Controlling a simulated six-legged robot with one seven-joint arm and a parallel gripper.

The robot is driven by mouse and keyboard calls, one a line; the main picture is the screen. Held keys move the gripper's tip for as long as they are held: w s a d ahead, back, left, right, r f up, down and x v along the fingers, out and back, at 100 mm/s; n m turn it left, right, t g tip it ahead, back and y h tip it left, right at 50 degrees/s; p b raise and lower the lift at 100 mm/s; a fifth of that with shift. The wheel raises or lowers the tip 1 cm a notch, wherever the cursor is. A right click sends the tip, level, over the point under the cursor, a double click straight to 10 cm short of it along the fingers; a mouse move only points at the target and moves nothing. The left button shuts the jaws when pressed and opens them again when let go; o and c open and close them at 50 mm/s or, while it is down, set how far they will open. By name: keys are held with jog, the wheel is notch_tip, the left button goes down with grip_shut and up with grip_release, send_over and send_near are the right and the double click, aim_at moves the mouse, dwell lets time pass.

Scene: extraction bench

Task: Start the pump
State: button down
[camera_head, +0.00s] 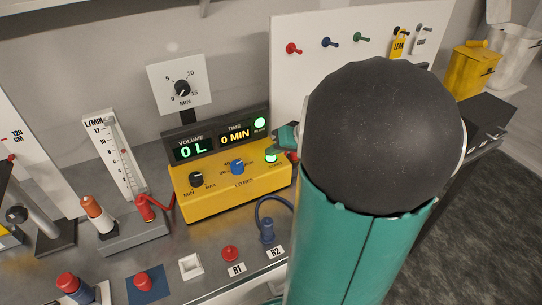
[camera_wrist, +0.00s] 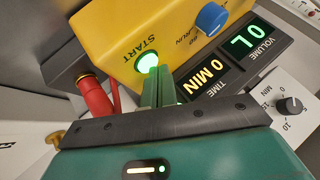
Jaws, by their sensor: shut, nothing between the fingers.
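The yellow pump (camera_head: 222,196) stands on the bench with a black display panel (camera_head: 217,133) above it. The display reads volume 0 L and time 0 MIN. The round START button (camera_head: 271,157) glows green at the pump's right end. It also shows in the wrist view (camera_wrist: 147,62), with its label beside it. My gripper (camera_wrist: 160,74) is shut and empty, its green fingertips right at the START button. I cannot tell whether they touch it. In the head view my gripper (camera_head: 288,138) is partly hidden by my arm. A blue litres knob (camera_head: 237,166) and a black knob (camera_head: 196,179) are on the pump.
A timer dial (camera_head: 182,87) stands behind the pump. A flow meter (camera_head: 116,150) stands to the left. Red button R1 (camera_head: 230,254) and blue connector R2 (camera_head: 267,232) are at the front. A white pegboard (camera_head: 300,70) is behind my arm.

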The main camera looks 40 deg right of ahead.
aim_at(274, 158)
jog(key=shift+r, duration=0.65)
jog(key=shift+r, duration=2.5)
jog(key=s+a+n+g+h, duration=0.1)
jog(key=s+a, duration=0.2)
jog(key=a, duration=0.6)
jog(key=s+a+r+n+g+h, duration=0.1)
jog(key=s+a+n, duration=0.1)
jog(key=a, duration=0.7)
jog(key=s+a+n+g+h, duration=0.1)
jog(key=s+a, duration=0.3)
jog(key=a, duration=0.5)
jog(key=shift+s+a+r+n, duration=0.15)
jog(key=shift+s+r+n, duration=0.15)
jog(key=shift+n, duration=0.3)
